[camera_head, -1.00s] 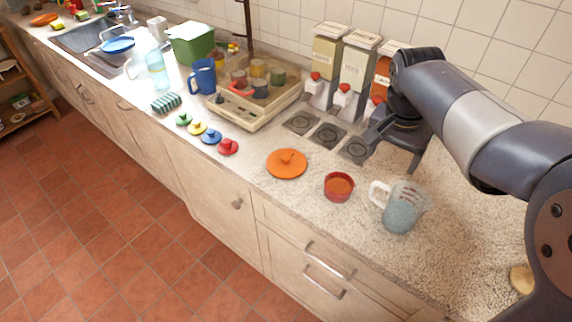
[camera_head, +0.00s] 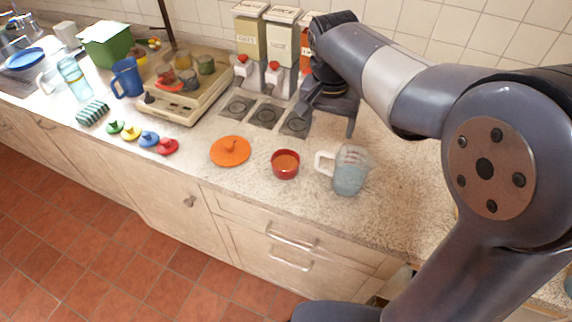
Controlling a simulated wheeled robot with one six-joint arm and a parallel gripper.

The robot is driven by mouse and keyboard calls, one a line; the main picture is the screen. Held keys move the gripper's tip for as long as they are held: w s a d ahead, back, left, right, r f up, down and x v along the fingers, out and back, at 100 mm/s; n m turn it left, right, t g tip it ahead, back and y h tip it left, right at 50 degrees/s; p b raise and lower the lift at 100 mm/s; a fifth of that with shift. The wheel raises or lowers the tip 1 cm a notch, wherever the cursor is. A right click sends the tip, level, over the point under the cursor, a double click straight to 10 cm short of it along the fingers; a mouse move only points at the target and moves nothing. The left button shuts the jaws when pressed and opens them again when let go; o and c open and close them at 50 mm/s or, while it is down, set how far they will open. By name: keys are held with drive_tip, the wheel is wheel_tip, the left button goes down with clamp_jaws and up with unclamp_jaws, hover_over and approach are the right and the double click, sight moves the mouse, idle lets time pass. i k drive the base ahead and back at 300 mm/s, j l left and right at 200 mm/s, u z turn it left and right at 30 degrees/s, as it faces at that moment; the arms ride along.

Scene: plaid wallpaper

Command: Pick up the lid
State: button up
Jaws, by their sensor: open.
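Several lids lie on the speckled counter. The large orange lid (camera_head: 230,151) has a knob on top and lies flat near the front edge. A row of small lids is to its left: green (camera_head: 115,127), yellow (camera_head: 131,133), blue (camera_head: 149,138) and red (camera_head: 167,146). Which lid the task means cannot be told. My gripper (camera_head: 326,128) is open and empty, pointing down over the counter beside the dispensers. It is to the right of and behind the orange lid, apart from all the lids.
A red bowl (camera_head: 285,164) and a measuring jug (camera_head: 349,170) with bluish contents stand right of the orange lid. Dispensers (camera_head: 282,40) stand at the wall. A tray (camera_head: 187,104) holds small jars, with a blue mug (camera_head: 127,78) and striped sponge (camera_head: 92,113) nearby.

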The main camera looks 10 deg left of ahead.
sight(228, 151)
drive_tip(key=j+z, duration=0.2)
drive_tip(key=j, duration=0.3)
drive_tip(key=j+z, duration=0.2)
drive_tip(key=j, duration=0.25)
drive_tip(key=k+j+z, duration=0.2)
drive_tip(key=j, duration=0.25)
drive_tip(key=j+z, duration=0.2)
drive_tip(key=j, duration=0.3)
